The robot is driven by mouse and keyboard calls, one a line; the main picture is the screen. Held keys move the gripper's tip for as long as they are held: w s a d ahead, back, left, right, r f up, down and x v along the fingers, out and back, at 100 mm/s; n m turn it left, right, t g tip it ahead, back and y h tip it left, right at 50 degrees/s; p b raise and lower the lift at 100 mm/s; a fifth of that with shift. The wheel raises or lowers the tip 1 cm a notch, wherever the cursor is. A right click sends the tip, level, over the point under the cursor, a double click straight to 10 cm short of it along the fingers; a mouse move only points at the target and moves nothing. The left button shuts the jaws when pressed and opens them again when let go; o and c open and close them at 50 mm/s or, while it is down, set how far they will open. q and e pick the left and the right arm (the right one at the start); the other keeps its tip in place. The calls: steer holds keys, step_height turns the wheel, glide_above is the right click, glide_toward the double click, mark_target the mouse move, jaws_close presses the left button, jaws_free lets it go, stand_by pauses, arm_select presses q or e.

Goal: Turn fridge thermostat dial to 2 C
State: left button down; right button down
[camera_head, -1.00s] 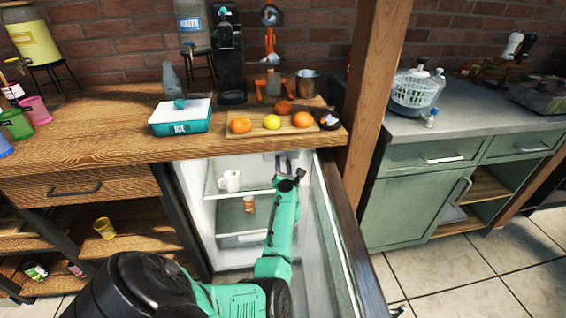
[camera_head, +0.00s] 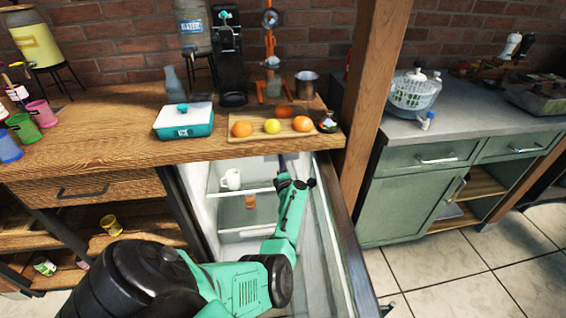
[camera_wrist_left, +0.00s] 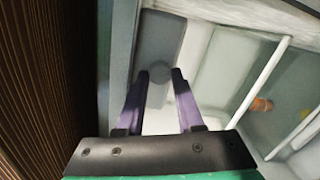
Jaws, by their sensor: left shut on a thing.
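The thermostat dial (camera_wrist_left: 160,70) is a small round grey knob on a grey housing (camera_wrist_left: 163,35) in the left wrist view. My left gripper (camera_wrist_left: 160,78) has its two purple-grey fingers on either side of the dial and is shut on it. Any marks or numbers on the dial cannot be read. In the head view my left gripper (camera_head: 282,161) reaches into the upper part of the open fridge (camera_head: 212,207), under the counter; the dial itself cannot be made out there. My right gripper is not in view.
The open fridge door (camera_head: 338,235) stands close to the right of my arm. The wooden counter (camera_head: 90,140) overhangs the fridge, bearing a fruit board (camera_head: 255,138).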

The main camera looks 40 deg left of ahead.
arm_select(q)
steer(key=shift+m, duration=0.4)
steer(key=shift+a, duration=0.1)
steer(key=c, duration=0.8)
jaws_free()
steer(key=p+v, duration=0.4)
steer(key=v, duration=0.3)
steer(key=shift+s+p, duration=0.2)
steer(key=shift+p, duration=0.2)
